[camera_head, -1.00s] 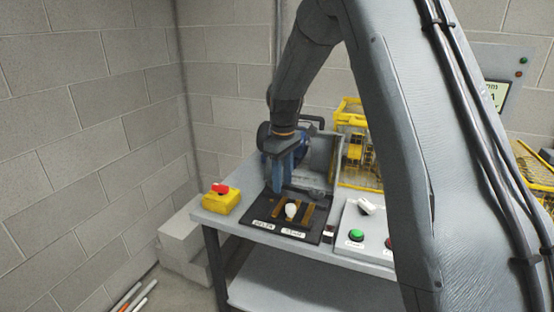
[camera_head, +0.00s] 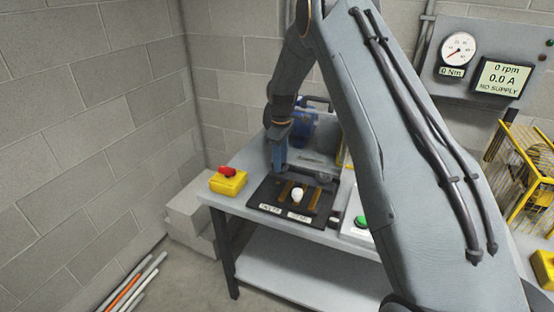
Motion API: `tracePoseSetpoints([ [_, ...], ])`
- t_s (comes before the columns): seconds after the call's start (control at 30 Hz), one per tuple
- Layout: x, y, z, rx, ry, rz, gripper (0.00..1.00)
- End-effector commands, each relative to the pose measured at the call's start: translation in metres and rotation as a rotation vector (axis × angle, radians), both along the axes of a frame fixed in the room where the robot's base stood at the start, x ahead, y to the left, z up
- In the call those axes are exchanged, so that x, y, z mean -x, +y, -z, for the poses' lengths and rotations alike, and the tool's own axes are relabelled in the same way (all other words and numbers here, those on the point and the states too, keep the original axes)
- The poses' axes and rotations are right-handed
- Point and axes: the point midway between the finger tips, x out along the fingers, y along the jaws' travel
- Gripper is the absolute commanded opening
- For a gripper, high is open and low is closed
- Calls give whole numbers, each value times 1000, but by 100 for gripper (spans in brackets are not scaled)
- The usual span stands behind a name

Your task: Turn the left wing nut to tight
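My gripper (camera_head: 279,168), with blue fingers, points down over the back left of a black plate (camera_head: 262,196) on the bench. I cannot make out a left wing nut; the gripper hides part of the plate where its fingers end. I cannot tell whether the fingers are apart, or whether they touch anything. A white knob-like part (camera_head: 298,196) stands on the plate, to the right of and nearer than the fingers, between brassy strips. Two small white labels lie along the plate's front edge; their text is too small to read surely.
A yellow box with a red button (camera_head: 227,181) stands at the bench's left corner. A blue motor-like body (camera_head: 303,125) is behind the gripper. A green button (camera_head: 362,223) is at right, partly behind my arm. A gauge (camera_head: 458,48) and a "NO SUPPLY" screen (camera_head: 503,77) hang on the wall.

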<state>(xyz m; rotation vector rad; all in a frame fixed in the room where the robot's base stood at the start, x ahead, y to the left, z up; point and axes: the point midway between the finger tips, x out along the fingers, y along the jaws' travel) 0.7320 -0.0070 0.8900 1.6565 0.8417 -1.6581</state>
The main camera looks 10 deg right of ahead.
Motion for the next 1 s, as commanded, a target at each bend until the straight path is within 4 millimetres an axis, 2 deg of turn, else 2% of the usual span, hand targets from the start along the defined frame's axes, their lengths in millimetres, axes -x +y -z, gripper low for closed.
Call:
tracePoseSetpoints([
  [0.3,0,2,4,0,-1,-2,38],
  [0.37,0,2,4,0,-1,-2,29],
  [0.53,0,2,4,0,-1,-3,0],
  [0.57,0,2,4,0,-1,-3,0],
  [0.6,0,22,4,0,-1,-10,0],
  [0.7,0,10,4,-1,-2,-2,0],
  [1.0,-1,3,4,-1,-1,85,0],
])
